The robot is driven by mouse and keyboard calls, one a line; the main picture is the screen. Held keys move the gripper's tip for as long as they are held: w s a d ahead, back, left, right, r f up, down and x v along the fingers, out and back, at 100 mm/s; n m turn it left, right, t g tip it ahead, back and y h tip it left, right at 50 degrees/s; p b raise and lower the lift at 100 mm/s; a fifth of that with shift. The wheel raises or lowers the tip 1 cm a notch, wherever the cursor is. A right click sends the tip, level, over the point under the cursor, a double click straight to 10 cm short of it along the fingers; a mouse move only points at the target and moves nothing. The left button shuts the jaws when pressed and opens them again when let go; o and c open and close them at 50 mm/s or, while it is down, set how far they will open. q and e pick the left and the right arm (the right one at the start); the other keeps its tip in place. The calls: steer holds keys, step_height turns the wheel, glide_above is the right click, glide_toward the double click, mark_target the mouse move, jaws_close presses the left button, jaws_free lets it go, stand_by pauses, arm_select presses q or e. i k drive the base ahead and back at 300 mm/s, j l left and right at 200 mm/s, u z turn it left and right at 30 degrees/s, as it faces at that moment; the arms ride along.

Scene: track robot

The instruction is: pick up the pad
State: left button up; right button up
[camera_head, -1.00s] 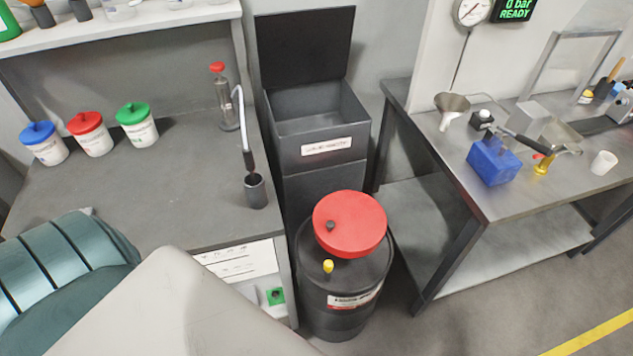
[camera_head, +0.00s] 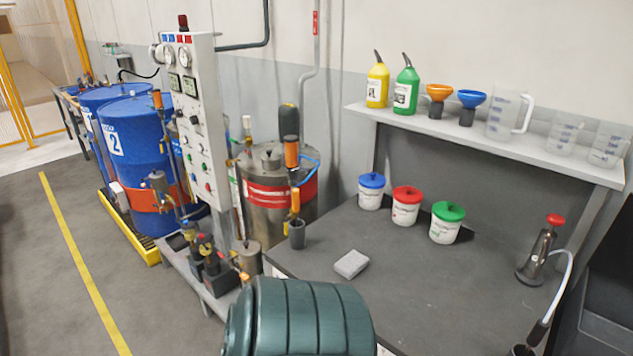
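A small light grey block, which looks like the pad (camera_head: 351,264), lies flat on the dark grey workbench (camera_head: 400,283), near its front left part. A dark green ribbed part (camera_head: 300,318) fills the bottom middle of the view, just in front of the pad and apart from it in the picture. I cannot tell whether it is part of my own body. Neither of my grippers is in view.
A dark cup (camera_head: 297,233) stands left of the pad. Tubs with blue (camera_head: 371,190), red (camera_head: 406,205) and green (camera_head: 447,221) lids stand behind it. A pump bottle (camera_head: 537,255) is at the right. A control panel (camera_head: 195,130) and blue drums (camera_head: 138,160) are left.

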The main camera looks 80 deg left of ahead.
mark_target(352, 264)
steer(key=k+u, duration=0.1)
steer(key=u, duration=2.2)
